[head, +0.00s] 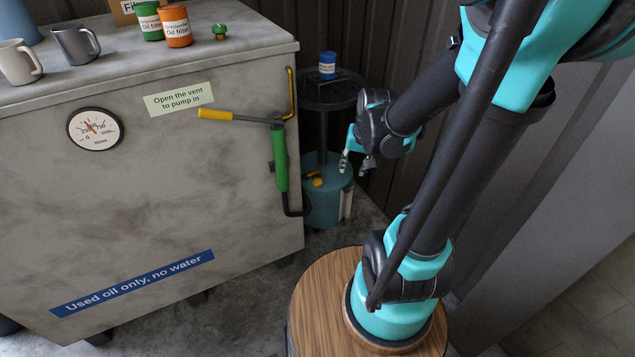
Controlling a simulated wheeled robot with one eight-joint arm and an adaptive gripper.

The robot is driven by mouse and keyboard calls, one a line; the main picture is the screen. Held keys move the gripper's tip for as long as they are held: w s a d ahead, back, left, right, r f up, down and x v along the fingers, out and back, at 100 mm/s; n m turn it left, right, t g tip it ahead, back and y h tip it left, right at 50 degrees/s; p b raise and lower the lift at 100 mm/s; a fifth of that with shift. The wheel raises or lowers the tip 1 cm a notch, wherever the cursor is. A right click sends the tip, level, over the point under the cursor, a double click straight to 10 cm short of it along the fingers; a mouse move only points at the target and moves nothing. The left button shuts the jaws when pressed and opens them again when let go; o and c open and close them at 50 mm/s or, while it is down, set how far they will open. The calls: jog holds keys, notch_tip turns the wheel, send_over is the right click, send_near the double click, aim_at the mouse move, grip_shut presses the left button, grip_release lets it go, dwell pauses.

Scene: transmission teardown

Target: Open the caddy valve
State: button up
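The caddy (323,209) is a teal drum with a dark post and a black pan on top, standing on the floor right of the grey cabinet. A small yellow part, probably its valve handle (317,181), shows on top of the drum at the left. My gripper (353,172) points down just right of the post, beside the drum's upper right edge. Its fingers are apart and I see nothing between them. It looks clear of the yellow part. The cabinet's pump partly hides the drum's left side.
The grey cabinet (150,220) fills the left. A pump with a green grip (279,160) and yellow lever (215,115) sticks out close to the caddy. A blue can (327,65) stands on the black pan (320,98). Dark ribbed wall rises behind.

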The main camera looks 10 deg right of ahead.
jog(key=w+f+m+y, duration=0.1)
jog(key=w+f+m, duration=0.15)
jog(key=w, duration=0.85)
jog(key=m+g+y, duration=0.3)
jog(key=m, duration=0.5)
send_over(318, 180)
jog(key=d, duration=0.5)
notch_tip(318, 180, down, 23)
jog(key=x, duration=1.2)
jog(key=shift+a+r, duration=0.1)
jog(key=shift+a, duration=0.1)
grip_shut()
